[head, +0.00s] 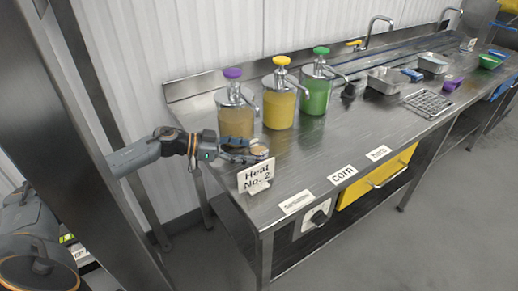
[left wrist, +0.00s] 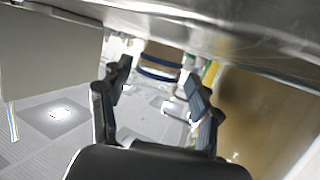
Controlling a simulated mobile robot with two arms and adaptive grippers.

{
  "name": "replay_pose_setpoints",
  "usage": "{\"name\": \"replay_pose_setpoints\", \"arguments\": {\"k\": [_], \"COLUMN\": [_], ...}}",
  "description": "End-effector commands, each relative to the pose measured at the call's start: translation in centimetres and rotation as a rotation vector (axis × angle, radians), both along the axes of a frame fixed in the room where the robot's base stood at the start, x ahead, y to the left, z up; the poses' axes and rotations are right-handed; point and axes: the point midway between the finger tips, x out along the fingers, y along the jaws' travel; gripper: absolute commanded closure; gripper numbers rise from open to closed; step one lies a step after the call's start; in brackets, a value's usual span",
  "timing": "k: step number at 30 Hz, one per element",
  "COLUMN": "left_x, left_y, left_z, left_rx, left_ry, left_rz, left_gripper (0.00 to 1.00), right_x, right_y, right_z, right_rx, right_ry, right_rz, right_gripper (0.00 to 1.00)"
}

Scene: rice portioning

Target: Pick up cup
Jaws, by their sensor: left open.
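A small cup (head: 260,151) with a pale round top stands on the steel counter, behind the "Heat No. 2" card. My left gripper (head: 246,149) comes in from the left, just beside the cup, with its fingers pointing at it. In the left wrist view the gripper (left wrist: 157,72) is open. What looks like the cup (left wrist: 163,54), brownish with a dark blue band, shows beyond and between its fingertips. I cannot tell whether a finger touches it. The card hides the cup's lower part in the head view. My right gripper is not in view.
Pump dispensers with purple (head: 234,115), yellow (head: 279,100) and green (head: 317,88) tops stand close behind the gripper. The "Heat No. 2" card (head: 256,176) stands at the counter's front left. Metal trays (head: 384,81) are farther right. The counter (head: 330,140) is clear in the middle.

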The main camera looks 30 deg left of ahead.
Motion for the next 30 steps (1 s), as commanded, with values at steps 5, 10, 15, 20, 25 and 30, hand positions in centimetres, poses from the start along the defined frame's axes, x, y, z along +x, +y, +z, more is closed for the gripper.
{"name": "replay_pose_setpoints", "arguments": {"k": [5, 10, 15, 20, 25, 30], "left_x": [1.14, 1.25, 1.22, 1.20, 1.22, 1.22], "left_y": [-1.54, -1.66, -1.65, -1.65, -1.65, -1.63], "left_z": [-0.48, -0.64, -0.64, -0.65, -0.62, -0.49], "left_rx": [0.001, 0.002, 0.002, 0.001, 0.001, 0.001], "left_ry": [-0.001, 0.000, 0.000, 0.000, -0.001, -0.001], "left_rz": [0.000, 0.001, 0.001, 0.000, 0.001, 0.001], "left_gripper": [0.37, 0.37, 0.56, 0.83, 0.89, 0.89], "right_x": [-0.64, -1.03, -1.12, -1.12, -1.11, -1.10], "right_y": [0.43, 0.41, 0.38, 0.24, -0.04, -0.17], "right_z": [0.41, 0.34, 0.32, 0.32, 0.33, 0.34], "right_rx": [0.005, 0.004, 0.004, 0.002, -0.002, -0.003], "right_ry": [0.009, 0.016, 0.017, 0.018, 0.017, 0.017], "right_rz": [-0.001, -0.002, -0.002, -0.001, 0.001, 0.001], "right_gripper": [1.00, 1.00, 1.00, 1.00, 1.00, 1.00]}}
